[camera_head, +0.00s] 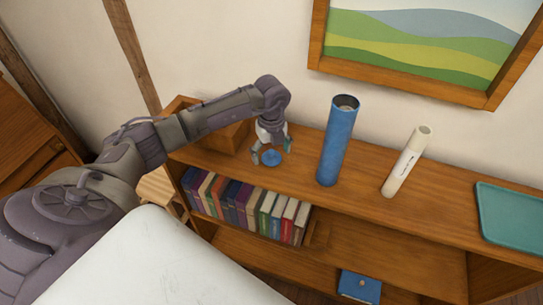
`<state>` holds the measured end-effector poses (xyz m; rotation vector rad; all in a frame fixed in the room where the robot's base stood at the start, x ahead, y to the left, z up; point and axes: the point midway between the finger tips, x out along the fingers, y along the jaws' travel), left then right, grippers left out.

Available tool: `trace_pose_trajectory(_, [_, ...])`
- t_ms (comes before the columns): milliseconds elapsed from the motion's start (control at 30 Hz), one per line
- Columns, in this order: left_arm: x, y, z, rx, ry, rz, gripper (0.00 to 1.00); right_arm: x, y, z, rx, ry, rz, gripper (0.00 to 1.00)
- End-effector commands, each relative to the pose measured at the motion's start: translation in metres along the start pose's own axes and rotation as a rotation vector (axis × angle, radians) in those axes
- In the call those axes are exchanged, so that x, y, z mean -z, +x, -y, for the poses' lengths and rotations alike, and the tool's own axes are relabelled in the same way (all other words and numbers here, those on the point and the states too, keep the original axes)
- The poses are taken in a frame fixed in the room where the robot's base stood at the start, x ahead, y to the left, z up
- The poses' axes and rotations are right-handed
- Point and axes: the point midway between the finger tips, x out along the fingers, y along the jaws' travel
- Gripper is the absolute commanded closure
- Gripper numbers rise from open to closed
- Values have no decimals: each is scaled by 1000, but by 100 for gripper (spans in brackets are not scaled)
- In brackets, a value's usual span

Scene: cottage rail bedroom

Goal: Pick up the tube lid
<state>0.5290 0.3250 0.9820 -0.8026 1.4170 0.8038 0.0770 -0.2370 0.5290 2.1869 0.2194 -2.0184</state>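The tube lid (271,159) is a small blue disc on the top of the wooden shelf, left of the open blue tube (337,142). My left gripper (271,154) points down over the lid, with its fingers spread to either side of it. The fingers look apart; I cannot tell whether they touch the lid. The blue tube stands upright with its top open. My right gripper is not in view.
A cream tube (405,164) stands right of the blue one. A teal tray (508,216) lies at the right end. A wooden box (222,138) is behind the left gripper. A framed picture (420,50) hangs above.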

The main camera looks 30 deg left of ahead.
Motion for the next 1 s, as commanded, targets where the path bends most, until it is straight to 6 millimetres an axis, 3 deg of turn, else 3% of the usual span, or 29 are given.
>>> trace_pose_trajectory(33, [0,0,0,0,0,0,20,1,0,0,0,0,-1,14])
trace_pose_trajectory(300, [0,0,0,0,0,0,62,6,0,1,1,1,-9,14])
trace_pose_trajectory(667, [0,-10,1,5,1,1,63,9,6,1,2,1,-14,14])
trace_pose_trajectory(1000, [0,-75,1,6,1,2,63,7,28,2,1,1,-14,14])
